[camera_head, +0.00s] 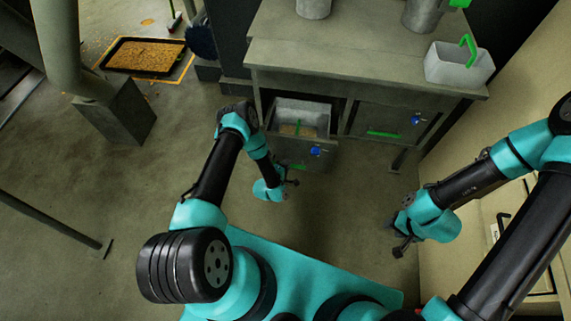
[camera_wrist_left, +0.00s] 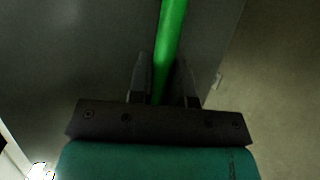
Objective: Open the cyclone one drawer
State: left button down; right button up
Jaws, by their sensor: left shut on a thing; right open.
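The left drawer (camera_head: 293,148) under the grey workbench is pulled out, showing an open inside with a tan heap and a green piece (camera_head: 297,127). A blue mark (camera_head: 315,151) is on its front; I cannot read it. My left gripper (camera_head: 290,183) is in front of this drawer. In the left wrist view its fingers (camera_wrist_left: 163,85) are closed around a green bar handle (camera_wrist_left: 170,40). The neighbouring drawer (camera_head: 385,125) looks shut and has a green handle and a blue mark. My right gripper (camera_head: 400,243) is open and empty, low at the right, apart from the drawers.
The workbench (camera_head: 345,62) carries a white bin (camera_head: 455,68) with a green handle and metal containers (camera_head: 422,15). A black tray (camera_head: 143,55) of grain lies on the floor at upper left. A cabinet (camera_head: 510,225) stands at right. Floor before the open drawer is clear.

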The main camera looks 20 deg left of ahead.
pick_arm(q)
jog(key=c, duration=1.1)
grip_release()
jog(key=v, duration=1.7)
jog(key=shift+s, duration=0.25)
